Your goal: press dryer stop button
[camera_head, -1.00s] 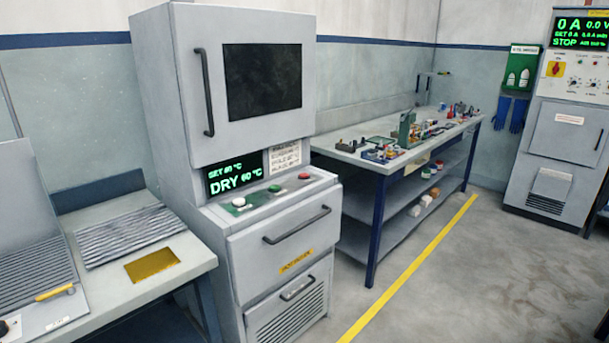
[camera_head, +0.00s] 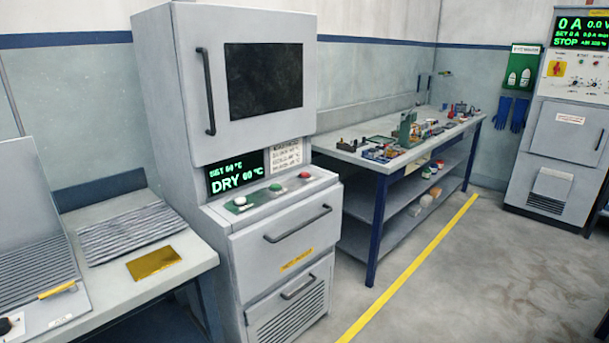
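The dryer (camera_head: 218,110) is a tall grey cabinet left of centre. It has a dark window and a black handle on its upper door, which is closed. Its display (camera_head: 236,172) reads DRY and about 60 °C in green. The sloped panel below carries a white button (camera_head: 240,201), a green button (camera_head: 275,187) and a red button (camera_head: 305,175), in a row from left to right. The button labels are too small to read. Neither of my grippers is in view.
A bench with a ribbed mat (camera_head: 130,234) and a gold plate (camera_head: 153,263) stands left of the dryer. A workbench (camera_head: 383,166) with small items stands to its right. A power cabinet (camera_head: 567,132) is at the far right. The floor beside the yellow line (camera_head: 411,265) is clear.

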